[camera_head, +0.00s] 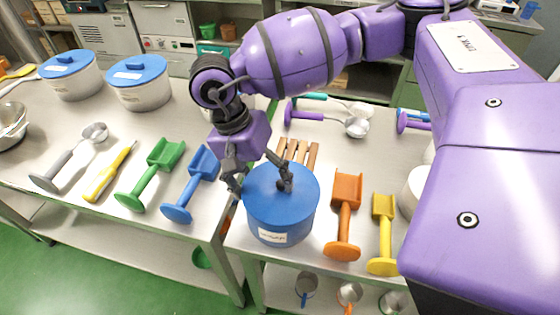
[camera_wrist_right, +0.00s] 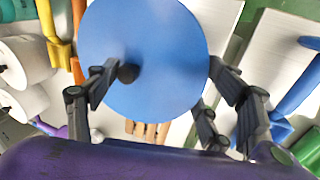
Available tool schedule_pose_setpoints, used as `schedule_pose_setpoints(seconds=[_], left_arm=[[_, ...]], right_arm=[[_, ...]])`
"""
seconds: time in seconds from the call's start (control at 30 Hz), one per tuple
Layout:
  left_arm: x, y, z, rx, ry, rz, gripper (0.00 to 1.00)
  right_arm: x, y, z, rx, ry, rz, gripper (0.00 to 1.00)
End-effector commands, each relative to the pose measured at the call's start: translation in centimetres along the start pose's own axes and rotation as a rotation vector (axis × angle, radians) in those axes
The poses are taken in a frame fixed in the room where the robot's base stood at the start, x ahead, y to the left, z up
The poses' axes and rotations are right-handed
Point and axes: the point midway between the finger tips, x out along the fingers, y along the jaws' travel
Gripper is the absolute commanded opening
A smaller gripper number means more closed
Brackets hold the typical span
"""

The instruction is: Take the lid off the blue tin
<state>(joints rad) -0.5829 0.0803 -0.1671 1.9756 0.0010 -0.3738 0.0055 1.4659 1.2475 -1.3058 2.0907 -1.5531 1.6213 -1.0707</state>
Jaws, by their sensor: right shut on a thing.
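The blue tin (camera_head: 268,233) stands upright on the metal table, with a pale label on its front. Its flat blue lid (camera_head: 270,207) sits on top and also fills the middle of the right wrist view (camera_wrist_right: 150,35). A dark knob (camera_wrist_right: 129,73) stands on the lid. My right gripper (camera_head: 258,182) is over the lid and shut on it. One finger is on the lid against the knob; the fingers opposite are at the lid's edge. I cannot tell any gap between lid and tin. My left gripper is not in view.
Orange (camera_head: 345,205) and yellow (camera_head: 384,230) scoops lie right of the tin. Blue (camera_head: 192,186) and green (camera_head: 152,172) scoops lie left. Wooden slats (camera_head: 299,152) are behind it. Two blue-lidded pots (camera_head: 140,92) stand at the back left. A gap separates the tables.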

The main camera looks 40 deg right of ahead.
Motion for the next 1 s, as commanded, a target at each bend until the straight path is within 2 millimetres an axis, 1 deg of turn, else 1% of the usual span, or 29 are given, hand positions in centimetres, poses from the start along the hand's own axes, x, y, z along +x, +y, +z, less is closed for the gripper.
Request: schedule_pose_setpoints(seconds=[0.1,0.27,0.37,0.47,0.53,0.67,0.8,0.9,1.0], left_arm=[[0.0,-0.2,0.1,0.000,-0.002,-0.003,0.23],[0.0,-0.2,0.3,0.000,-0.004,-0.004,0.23],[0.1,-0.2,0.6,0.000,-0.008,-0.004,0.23],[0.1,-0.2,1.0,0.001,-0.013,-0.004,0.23],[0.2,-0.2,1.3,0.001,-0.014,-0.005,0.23],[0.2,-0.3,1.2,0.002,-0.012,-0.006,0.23],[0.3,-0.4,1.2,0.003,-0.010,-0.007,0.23],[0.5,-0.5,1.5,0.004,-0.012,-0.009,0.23],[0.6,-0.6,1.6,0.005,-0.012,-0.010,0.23]], right_arm=[[0.2,0.2,0.0,0.000,-0.002,0.008,0.48],[0.0,0.3,0.0,0.000,-0.002,0.008,0.48],[-0.7,0.4,0.0,0.001,-0.001,0.007,0.48],[-1.9,0.7,-0.1,0.000,0.000,0.005,0.48],[-3.0,1.0,0.2,-0.003,-0.001,0.005,0.48],[-5.8,1.2,2.4,-0.008,0.001,0.000,0.48],[-9.1,1.7,5.1,-0.009,0.002,-0.001,0.48],[-10.1,1.5,7.8,-0.013,0.000,0.003,0.48],[-11.2,1.4,10.0,-0.010,0.001,0.003,0.48]])
